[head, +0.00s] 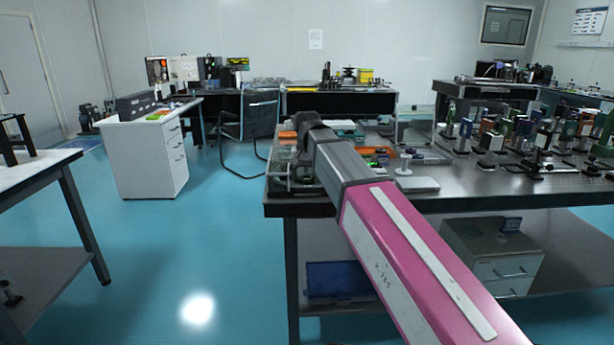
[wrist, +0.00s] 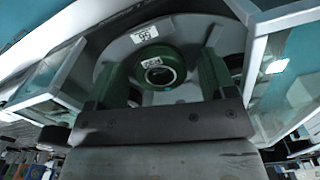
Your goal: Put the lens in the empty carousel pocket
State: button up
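In the wrist view, a round green-rimmed lens (wrist: 163,68) with a pale centre and a small label lies between the fingers of my gripper (wrist: 158,78). The two dark green fingers are wide apart, and a gap shows on each side of the lens. The grey round carousel (wrist: 185,32) is behind it, bearing a white number tag. Dark round shapes show partly behind the fingers; I cannot tell whether they are empty pockets. In the head view my arm reaches to the near left corner of the optical table (head: 470,190), and it hides my gripper and the lens.
Clear walls with pale edges (wrist: 272,17) surround the carousel closely on both sides in the wrist view. Several mounted optics (head: 490,142) crowd the table's right side.

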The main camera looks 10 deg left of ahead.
aim_at(307, 177)
notch_tip(307, 177, up, 12)
jog(key=shift+r, duration=0.2)
dwell(0.7)
dwell(1.0)
